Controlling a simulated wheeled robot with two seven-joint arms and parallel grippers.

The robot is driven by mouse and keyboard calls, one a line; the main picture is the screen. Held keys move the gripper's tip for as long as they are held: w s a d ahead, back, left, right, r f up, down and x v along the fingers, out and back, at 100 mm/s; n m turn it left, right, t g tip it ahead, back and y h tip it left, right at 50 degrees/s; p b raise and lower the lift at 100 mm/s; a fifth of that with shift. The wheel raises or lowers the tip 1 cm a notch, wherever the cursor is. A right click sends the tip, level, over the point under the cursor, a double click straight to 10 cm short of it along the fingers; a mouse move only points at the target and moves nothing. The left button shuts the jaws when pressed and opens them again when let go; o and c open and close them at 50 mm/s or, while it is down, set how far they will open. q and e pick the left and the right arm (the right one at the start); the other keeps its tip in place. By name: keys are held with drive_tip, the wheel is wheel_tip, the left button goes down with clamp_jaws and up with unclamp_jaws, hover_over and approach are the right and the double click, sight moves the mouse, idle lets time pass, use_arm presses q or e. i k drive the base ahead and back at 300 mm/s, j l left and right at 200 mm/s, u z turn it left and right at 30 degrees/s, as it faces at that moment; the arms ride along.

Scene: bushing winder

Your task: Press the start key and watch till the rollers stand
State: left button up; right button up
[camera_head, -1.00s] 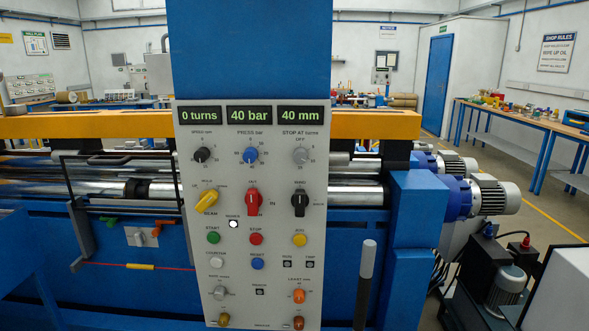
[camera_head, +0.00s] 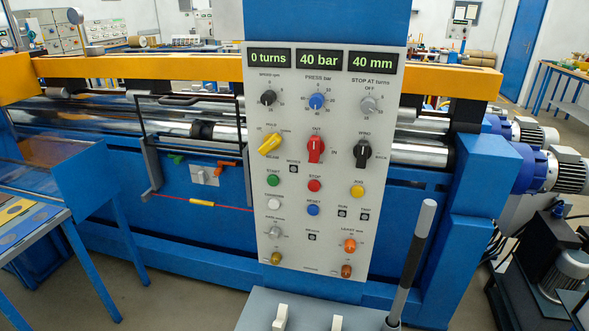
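The grey control panel (camera_head: 330,245) stands upright in the middle of the head view. Its round green start key (camera_head: 273,180) is at the left, beside the red stop key (camera_head: 314,185). The displays at the top read 0 turns (camera_head: 270,58), 40 bar (camera_head: 319,60) and 40 mm (camera_head: 373,63). The shiny rollers (camera_head: 100,115) run behind the panel, with a dark band on the lower one; one still picture does not show whether they turn. The lamp under the yellow selector (camera_head: 271,144) is dark. Neither of my grippers is in view.
A grey pedestal (camera_head: 310,310) with white levers juts out below the panel. A dark lever with a grey grip (camera_head: 426,215) rises at its right. A blue-legged table (camera_head: 65,215) stands at the left. Blue motors (camera_head: 535,170) are at the right.

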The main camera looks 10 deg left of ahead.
sight(274, 180)
drive_tip(key=i+j, duration=0.35)
drive_tip(key=j, duration=0.15)
drive_tip(key=i+j, duration=0.4)
drive_tip(key=z, duration=0.3)
drive_tip(key=l+u, duration=0.25)
drive_tip(key=k+l, duration=0.05)
drive_tip(key=l, duration=0.05)
